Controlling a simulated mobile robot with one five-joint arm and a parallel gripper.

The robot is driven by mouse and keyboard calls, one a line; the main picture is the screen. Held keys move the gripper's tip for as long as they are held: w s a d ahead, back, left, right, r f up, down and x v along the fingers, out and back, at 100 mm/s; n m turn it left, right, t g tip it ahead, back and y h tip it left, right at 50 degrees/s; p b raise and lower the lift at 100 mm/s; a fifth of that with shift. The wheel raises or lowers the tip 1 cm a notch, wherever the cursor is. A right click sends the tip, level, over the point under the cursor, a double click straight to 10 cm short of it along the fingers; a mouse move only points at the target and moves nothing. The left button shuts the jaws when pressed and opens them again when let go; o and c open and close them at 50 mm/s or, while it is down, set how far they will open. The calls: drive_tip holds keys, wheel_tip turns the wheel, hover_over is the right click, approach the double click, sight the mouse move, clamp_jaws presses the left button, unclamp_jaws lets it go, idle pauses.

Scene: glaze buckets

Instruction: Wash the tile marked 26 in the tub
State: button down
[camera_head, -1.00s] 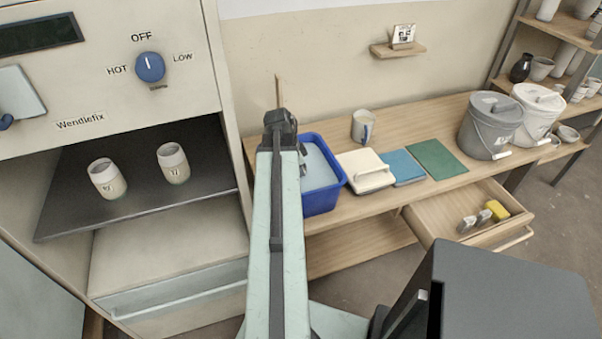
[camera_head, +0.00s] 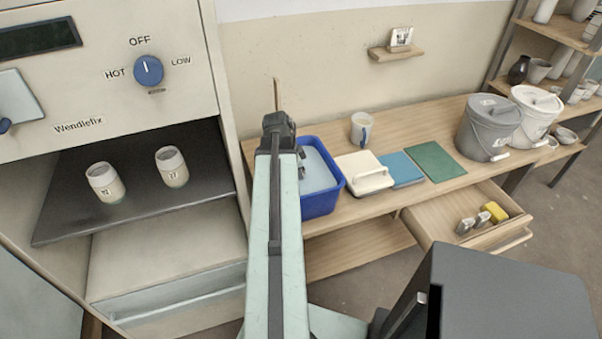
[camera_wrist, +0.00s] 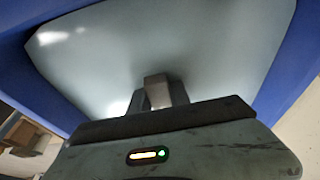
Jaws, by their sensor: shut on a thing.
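The blue tub (camera_head: 319,202) stands on the wooden bench just right of my arm, holding pale liquid. My gripper (camera_head: 301,163) is at the tub's left side, mostly hidden behind my arm. In the wrist view my gripper (camera_wrist: 158,98) points into the tub (camera_wrist: 283,60), over or in the pale liquid. It is shut on a small grey, block-like piece (camera_wrist: 155,88), perhaps a tile. No number can be read on it, and I cannot tell how deep it is.
Beside the tub lie a cream lidded box (camera_head: 363,174), a blue pad (camera_head: 401,168) and a green mat (camera_head: 435,160). A mug (camera_head: 361,130) stands behind. Lidded buckets (camera_head: 487,128) stand at right. An open drawer (camera_head: 427,231) holds small grey pieces and a yellow block.

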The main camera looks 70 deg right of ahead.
idle(0.3)
drive_tip(key=shift+d, duration=1.15)
drive_tip(key=shift+a, duration=0.1)
drive_tip(key=shift+a, duration=1.15)
drive_tip(key=shift+d, duration=1.25)
wheel_tip(320, 180, up, 8)
drive_tip(key=p, duration=0.7)
drive_tip(key=shift+f, duration=0.2)
